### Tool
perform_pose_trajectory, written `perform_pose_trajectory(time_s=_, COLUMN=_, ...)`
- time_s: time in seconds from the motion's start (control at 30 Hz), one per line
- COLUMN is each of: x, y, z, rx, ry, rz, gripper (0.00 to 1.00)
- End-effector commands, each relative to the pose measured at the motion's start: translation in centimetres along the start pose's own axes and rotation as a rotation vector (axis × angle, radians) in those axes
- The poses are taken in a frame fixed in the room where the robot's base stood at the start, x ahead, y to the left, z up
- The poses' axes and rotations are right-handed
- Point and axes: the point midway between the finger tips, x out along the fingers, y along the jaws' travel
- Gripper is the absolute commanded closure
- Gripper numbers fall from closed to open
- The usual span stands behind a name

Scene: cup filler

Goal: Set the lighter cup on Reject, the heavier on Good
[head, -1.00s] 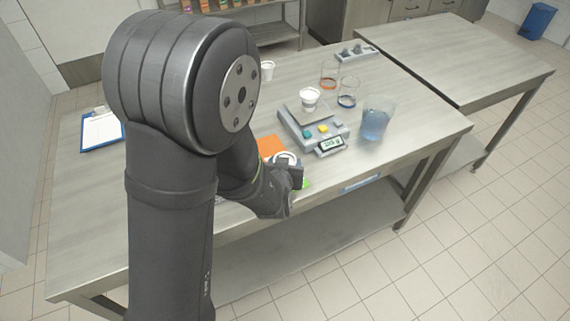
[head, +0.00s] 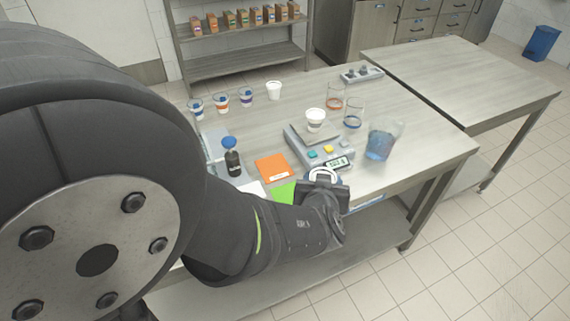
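My gripper (head: 325,183) is low over the table's front edge, in front of the scale. A white-rimmed cup (head: 323,173) shows at its far side, and the gripper appears shut on it; the fingertips are mostly hidden. The scale's display is lit but too small to read surely. An orange card (head: 272,167) and a green card (head: 284,193) lie left of the gripper. Their labels are not legible, so I cannot tell which is Reject or Good. Both cards look empty where visible.
A dark bottle with a blue top (head: 232,158) stands left of the cards. Several cups (head: 222,104) stand farther back.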

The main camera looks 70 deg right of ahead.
Motion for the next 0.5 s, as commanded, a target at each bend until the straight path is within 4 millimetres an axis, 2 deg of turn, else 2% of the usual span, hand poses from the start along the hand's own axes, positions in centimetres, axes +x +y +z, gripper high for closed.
perform_pose_trajectory(time_s=0.17, x=-0.7, y=0.7, z=-0.3, rx=-0.001, ry=0.001, rz=0.001, gripper=0.68)
perform_pose_trajectory(time_s=0.27, x=-0.2, y=0.5, z=-0.7, rx=-0.009, ry=0.003, rz=-0.016, gripper=0.68)
perform_pose_trajectory(time_s=0.37, x=1.6, y=-0.3, z=-1.8, rx=-0.036, ry=0.01, rz=-0.072, gripper=0.68)
perform_pose_trajectory(time_s=0.5, x=5.3, y=-2.3, z=-3.7, rx=-0.091, ry=0.015, rz=-0.189, gripper=0.68)
